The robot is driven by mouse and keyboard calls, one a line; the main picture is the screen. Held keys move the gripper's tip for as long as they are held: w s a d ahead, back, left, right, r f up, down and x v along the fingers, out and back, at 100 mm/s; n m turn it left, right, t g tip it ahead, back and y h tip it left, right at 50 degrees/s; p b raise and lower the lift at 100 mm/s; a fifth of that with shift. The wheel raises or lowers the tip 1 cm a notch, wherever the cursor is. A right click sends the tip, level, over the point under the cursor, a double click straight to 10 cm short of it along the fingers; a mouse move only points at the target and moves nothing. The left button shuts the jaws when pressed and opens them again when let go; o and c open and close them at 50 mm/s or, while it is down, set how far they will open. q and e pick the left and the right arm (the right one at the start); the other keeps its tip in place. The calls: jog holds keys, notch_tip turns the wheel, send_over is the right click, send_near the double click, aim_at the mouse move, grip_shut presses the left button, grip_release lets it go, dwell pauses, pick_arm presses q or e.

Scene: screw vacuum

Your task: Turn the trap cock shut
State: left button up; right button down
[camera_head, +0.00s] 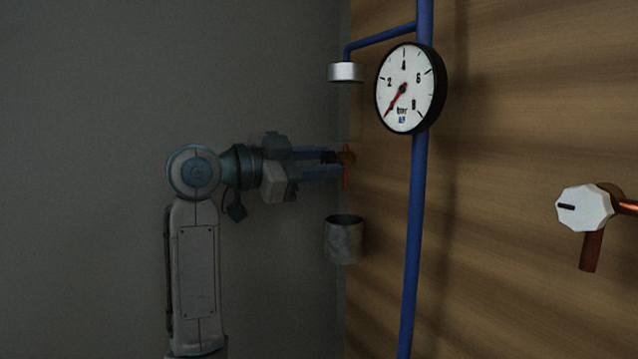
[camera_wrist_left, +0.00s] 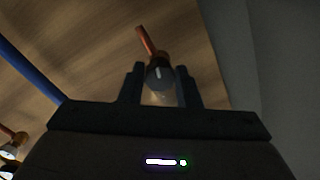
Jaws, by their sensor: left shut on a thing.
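A small cock with copper pipe (camera_head: 346,180) is on the wooden wall, left of the blue pipe, above a grey metal cup. My left gripper (camera_head: 332,163) comes in from the left, with its two fingers around the cock's knob. In the left wrist view, the round knob (camera_wrist_left: 160,78) with a pale mark sits between the fingertips, and a copper stub (camera_wrist_left: 146,40) slants up to the left behind it. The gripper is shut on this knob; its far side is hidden. My right gripper is in neither view.
A gauge (camera_head: 405,88) with a red needle sits on the blue pipe (camera_head: 416,220). A silver cap (camera_head: 345,72) hangs above my gripper; the metal cup (camera_head: 343,240) is below. A white-knobbed cock (camera_head: 583,208) is at the right. The grey wall side is clear.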

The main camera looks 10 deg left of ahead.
pick_arm(q)
jog(key=shift+m+b, duration=1.15)
jog(key=shift+m, duration=0.05)
jog(key=o, duration=1)
jog(key=shift+r, duration=0.1)
